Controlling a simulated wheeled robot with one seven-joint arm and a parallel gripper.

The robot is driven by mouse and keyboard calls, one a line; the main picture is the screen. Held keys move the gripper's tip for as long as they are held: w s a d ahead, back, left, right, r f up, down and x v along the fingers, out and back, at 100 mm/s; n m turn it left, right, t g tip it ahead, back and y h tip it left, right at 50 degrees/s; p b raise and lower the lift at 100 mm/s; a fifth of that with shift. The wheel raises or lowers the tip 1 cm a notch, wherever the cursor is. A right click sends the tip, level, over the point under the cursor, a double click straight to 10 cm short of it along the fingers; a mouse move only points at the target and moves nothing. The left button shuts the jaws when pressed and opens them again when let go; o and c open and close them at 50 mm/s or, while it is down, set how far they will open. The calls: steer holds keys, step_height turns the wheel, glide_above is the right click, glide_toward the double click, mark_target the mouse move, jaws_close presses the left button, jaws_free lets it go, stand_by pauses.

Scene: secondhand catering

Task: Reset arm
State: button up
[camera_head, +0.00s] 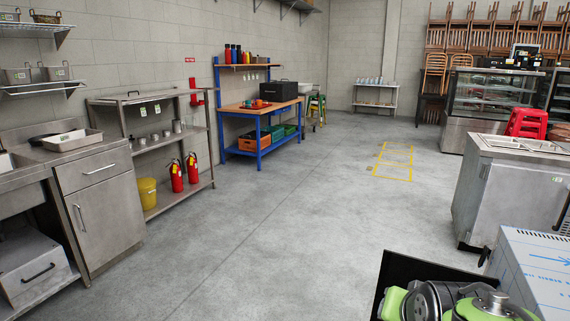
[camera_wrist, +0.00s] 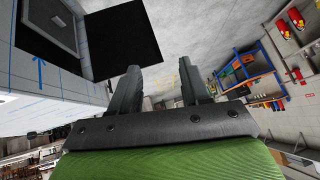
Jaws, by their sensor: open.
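My gripper (camera_wrist: 162,82) shows in the wrist view as two dark fingers on a dark mount with a green body below. The fingers stand apart with nothing between them, and only floor and distant things show past the gap. In the head view my green and black arm (camera_head: 452,302) is folded at the bottom right corner. The gripper's fingers cannot be made out there.
A film-wrapped box (camera_head: 532,268) stands close beside my arm at the right, and a steel counter (camera_head: 500,205) stands behind it. A blue workbench (camera_head: 262,112) and steel shelf with fire extinguishers (camera_head: 193,167) line the left wall. The middle floor is clear.

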steer(key=s+a+f+n+g+y, duration=0.1)
steer(key=s+a+n, duration=0.2)
steer(key=s, duration=0.6)
steer(key=s+a+f+n+g, duration=0.1)
steer(key=s+a+n, duration=0.1)
steer(key=s, duration=0.7)
step_height(320, 180, up, 17)
steer(key=p, duration=1.7)
steer(key=shift+w+p, duration=0.3)
steer(key=shift+r, duration=0.1)
